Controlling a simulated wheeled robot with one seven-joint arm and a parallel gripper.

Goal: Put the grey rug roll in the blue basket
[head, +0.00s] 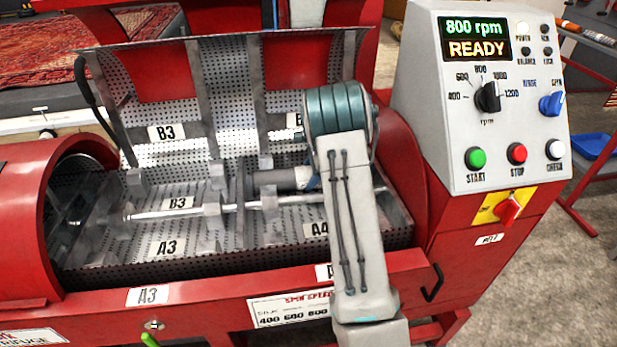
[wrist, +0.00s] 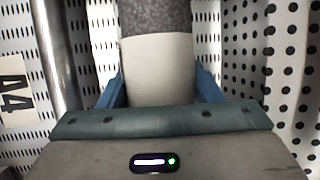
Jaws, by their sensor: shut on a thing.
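The grey rug roll (head: 275,180) lies lengthwise in the open perforated drum in the head view, near the B4 side. In the wrist view the roll (wrist: 157,18) is speckled dark grey with a pale band (wrist: 158,70) around its near end. My gripper (wrist: 160,88) is shut on that pale end, with one blue finger on each side. In the head view my gripper (head: 311,180) is mostly hidden behind my arm. A blue basket (head: 594,147) shows partly at the right, low on a red-framed stand, its inside hardly visible.
A metal bar (head: 190,209) with grey brackets runs beside the roll in the drum (head: 200,245). The raised perforated lid (head: 230,85) stands behind. The control box (head: 490,95) rises to the right, between drum and basket, reading 800 rpm READY.

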